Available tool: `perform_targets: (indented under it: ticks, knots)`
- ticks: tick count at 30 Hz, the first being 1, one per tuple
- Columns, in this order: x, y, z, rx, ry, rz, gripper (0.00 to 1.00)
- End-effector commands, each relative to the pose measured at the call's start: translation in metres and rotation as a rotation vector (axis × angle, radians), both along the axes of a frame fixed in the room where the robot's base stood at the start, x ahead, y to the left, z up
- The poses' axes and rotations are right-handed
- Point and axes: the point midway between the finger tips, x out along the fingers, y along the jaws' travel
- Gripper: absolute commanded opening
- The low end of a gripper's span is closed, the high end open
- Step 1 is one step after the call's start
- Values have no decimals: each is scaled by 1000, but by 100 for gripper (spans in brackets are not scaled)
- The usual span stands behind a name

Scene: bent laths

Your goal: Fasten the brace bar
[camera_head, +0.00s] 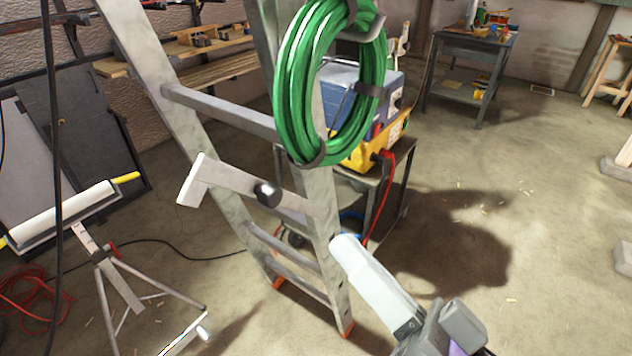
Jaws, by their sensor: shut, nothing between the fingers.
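A stepladder (232,208) of worn grey metal stands tilted in the middle of the head view. What looks like the brace bar (235,181) is a short grey bar crossing the ladder between its rails. It has a pale block (193,181) at its left end and a round black knob (267,194) near its middle. Its right end meets the right rail. I cannot tell whether the left end touches the left rail. My white and grey arm links show at the lower right, apart from the bar. My gripper's fingers are not in view.
A green hose coil (293,90) hangs on the ladder's upper right. Behind it, a small table (404,165) holds a blue and yellow box (372,95). A roller stand (75,215) is at left, with cables on the floor. Open floor (520,230) lies right.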

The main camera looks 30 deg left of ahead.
Motion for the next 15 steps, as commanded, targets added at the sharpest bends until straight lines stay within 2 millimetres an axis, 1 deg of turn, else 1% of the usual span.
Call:
perform_targets:
  ticks: [6, 9, 11, 15]
  knots:
    - [1, 0, 0, 0, 0, -3, 0]
    - [1, 3, 2, 1, -1, -2, 0]
    - [3, 7, 4, 1, 0, -1, 0]
    - [8, 26, 11, 1, -1, 1, 0]
